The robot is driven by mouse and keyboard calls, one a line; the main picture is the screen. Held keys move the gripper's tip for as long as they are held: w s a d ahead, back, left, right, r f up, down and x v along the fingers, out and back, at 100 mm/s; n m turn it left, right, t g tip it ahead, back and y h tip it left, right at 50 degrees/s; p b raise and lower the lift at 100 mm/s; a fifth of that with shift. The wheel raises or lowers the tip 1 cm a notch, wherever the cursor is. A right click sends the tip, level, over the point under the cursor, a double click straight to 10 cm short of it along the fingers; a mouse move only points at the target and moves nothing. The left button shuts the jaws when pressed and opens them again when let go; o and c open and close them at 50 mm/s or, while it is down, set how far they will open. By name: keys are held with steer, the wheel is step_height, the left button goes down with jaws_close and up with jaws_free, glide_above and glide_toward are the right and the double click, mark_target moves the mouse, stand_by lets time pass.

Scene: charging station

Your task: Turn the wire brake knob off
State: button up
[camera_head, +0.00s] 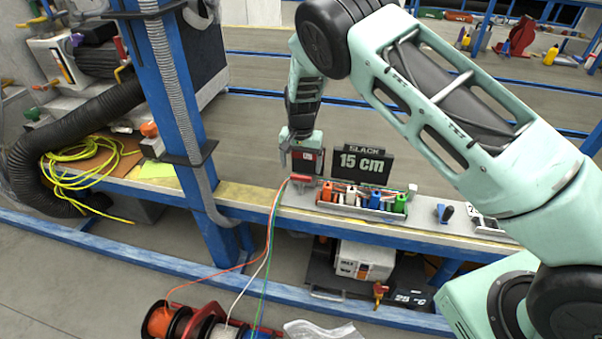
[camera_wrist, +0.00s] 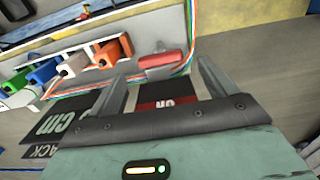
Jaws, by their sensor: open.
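The red knob (camera_head: 301,178), a short cylinder, sits at the left end of the wire board on the bench. In the wrist view the knob (camera_wrist: 162,60) lies crosswise just beyond my fingertips. My gripper (camera_head: 299,166) is open above and behind it, with nothing between the fingers. In the wrist view my gripper (camera_wrist: 161,72) has its two fingers spread on either side of a dark and red label (camera_wrist: 165,100). The label's lettering looks like "ON" and is partly hidden by my gripper body. I cannot tell whether a finger touches the knob.
Colored wires (camera_head: 272,222) run past the knob down to spools (camera_head: 163,322) on the floor. Orange, white, blue and green clamps (camera_head: 362,199) stand right of the knob. A black "SLACK 15 cm" sign (camera_head: 361,163) rises behind them. A blue post (camera_head: 180,110) stands left.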

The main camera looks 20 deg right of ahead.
mark_target(301, 176)
steer(key=shift+f, duration=2.05)
steer(key=c, duration=1)
